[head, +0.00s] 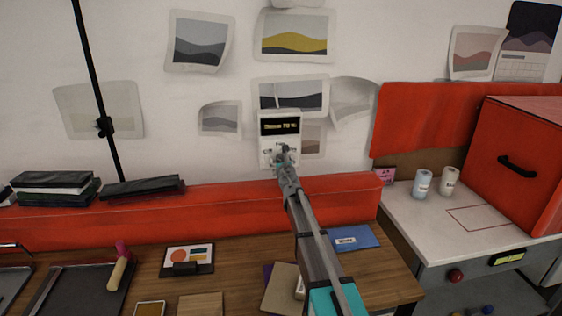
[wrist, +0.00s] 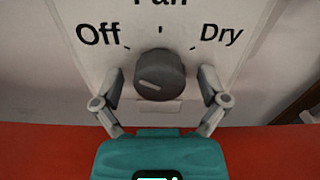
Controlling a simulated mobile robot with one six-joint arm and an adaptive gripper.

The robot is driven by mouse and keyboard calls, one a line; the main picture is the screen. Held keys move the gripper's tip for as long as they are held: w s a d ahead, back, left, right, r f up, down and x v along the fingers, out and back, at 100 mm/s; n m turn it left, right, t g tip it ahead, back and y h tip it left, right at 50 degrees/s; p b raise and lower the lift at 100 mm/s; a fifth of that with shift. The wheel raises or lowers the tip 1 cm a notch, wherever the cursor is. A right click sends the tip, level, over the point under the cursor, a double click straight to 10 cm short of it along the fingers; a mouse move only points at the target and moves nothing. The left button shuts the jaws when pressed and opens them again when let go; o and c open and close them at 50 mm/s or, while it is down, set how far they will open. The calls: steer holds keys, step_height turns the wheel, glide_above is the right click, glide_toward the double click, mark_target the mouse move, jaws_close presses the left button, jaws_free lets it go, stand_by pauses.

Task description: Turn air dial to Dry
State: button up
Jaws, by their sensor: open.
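The air dial (wrist: 159,75) is a dark grey round knob on a white panel (head: 279,125) mounted on the wall. The panel carries the labels Off at left, Fan at top, partly cut off, and Dry at right. The dial's pale pointer line lies on the left of its face, slanting toward the Off side. My gripper (wrist: 160,80) is open, with one finger on each side of the dial and visible gaps between. In the head view my gripper (head: 284,158) reaches the panel's lower part and hides most of the dial.
The panel has a dark display with yellow text above the dial. A red ledge (head: 100,220) runs along the wall below. A wooden table (head: 375,275) with trays and cards lies in front. Two small jars (head: 422,184) and a red box (head: 515,155) stand at right.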

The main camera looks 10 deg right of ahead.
steer(key=c, duration=1.1)
steer(key=shift+c, duration=0.2)
steer(key=shift+m, duration=0.5)
steer(key=m, duration=1)
steer(key=shift+m, duration=0.4)
steer(key=m, duration=1.2)
